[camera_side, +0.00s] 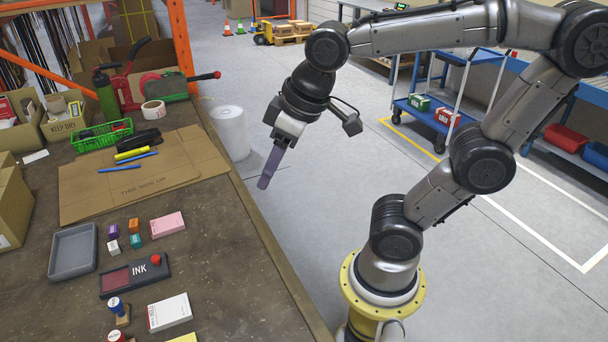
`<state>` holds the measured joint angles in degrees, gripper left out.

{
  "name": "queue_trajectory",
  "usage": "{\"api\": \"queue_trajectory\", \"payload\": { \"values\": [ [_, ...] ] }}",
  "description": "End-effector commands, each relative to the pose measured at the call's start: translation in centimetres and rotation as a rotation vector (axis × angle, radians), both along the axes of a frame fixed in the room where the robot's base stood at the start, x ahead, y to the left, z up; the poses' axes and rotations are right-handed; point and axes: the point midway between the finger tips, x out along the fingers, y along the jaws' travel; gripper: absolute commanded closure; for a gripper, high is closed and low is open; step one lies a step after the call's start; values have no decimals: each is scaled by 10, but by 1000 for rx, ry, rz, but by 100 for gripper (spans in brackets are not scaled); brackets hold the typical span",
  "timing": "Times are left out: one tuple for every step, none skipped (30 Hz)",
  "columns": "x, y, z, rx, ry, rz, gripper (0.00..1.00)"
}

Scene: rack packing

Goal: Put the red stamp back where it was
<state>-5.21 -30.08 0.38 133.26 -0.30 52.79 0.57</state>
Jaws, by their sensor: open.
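My gripper (264,184) is open and empty, high to the right of the table's edge, well apart from the stamps. Its fingers are seen nearly edge-on.
A grey tray (73,275) lies left of several small coloured blocks. A pink box (167,225) and a white box (169,312) lie nearby.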

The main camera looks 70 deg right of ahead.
Motion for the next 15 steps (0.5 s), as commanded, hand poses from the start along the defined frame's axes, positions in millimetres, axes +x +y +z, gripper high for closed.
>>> {"api": "queue_trajectory", "payload": {
  "values": [
    [-15,-7,-3,2,-24,-25,54],
    [-23,-9,-6,3,-34,-36,54],
    [-31,-12,-9,3,-46,-48,54],
    [-36,-14,-11,4,-55,-56,54],
    [-41,-15,-14,4,-61,-64,54],
    [-45,-17,-16,4,-68,-72,54],
    [-48,-18,-18,4,-71,-75,54],
    [-50,-18,-19,4,-75,-78,54],
    [-52,-19,-20,4,-78,-82,54],
    [-53,-19,-20,4,-79,-84,54],
    [-54,-19,-21,4,-79,-84,54],
    [-54,-19,-21,4,-79,-85,54],
    [-54,-19,-21,4,-79,-85,54],
    [-54,-19,-21,4,-79,-84,54],
    [-54,-19,-21,4,-79,-84,54]
  ]
}}
